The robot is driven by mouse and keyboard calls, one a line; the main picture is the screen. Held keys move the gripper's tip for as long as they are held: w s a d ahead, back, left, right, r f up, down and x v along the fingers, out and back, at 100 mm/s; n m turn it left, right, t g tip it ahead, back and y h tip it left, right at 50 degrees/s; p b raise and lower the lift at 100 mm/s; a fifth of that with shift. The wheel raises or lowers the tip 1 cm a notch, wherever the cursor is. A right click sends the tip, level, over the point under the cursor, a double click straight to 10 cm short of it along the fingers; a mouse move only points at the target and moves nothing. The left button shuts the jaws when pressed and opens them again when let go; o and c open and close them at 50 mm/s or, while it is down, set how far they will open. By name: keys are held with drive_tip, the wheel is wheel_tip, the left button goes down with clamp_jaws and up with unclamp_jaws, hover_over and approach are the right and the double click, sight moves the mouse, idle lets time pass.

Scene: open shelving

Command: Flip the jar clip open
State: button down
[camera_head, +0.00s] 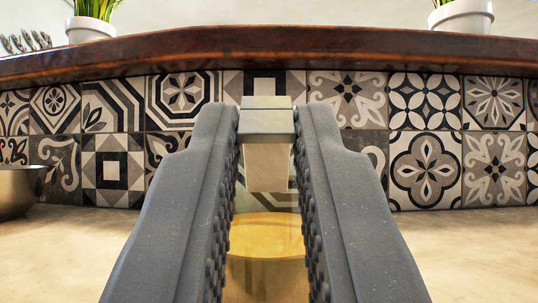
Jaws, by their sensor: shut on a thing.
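My gripper (266,120) reaches forward with its two dark grey, ridged fingers. It is shut on a pale grey, blocky piece at its fingertips, which appears to be the jar clip (266,103). A paler part of this piece hangs below the fingertips. Beneath, between the fingers, shows a round yellow-gold surface (267,240) that appears to belong to the jar. The fingers hide the sides of the jar, so its outline and how the clip joins it cannot be told.
A beige counter (455,250) runs below a patterned tile wall (425,165). A dark wooden shelf (270,48) crosses above, with potted plants (90,27) (462,17) on it. A metal bowl (18,192) sits at the left edge. The counter at right is clear.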

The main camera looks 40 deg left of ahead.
drive_tip(key=shift+f, duration=0.1)
idle(0.3)
drive_tip(key=c, duration=1.4)
unclamp_jaws()
drive_tip(key=shift+o, duration=0.2)
drive_tip(key=b+v, duration=0.2)
drive_tip(key=v, duration=1.1)
drive_tip(key=shift+d+f, duration=0.25)
drive_tip(key=shift+f, duration=0.05)
drive_tip(key=shift+s, duration=0.2)
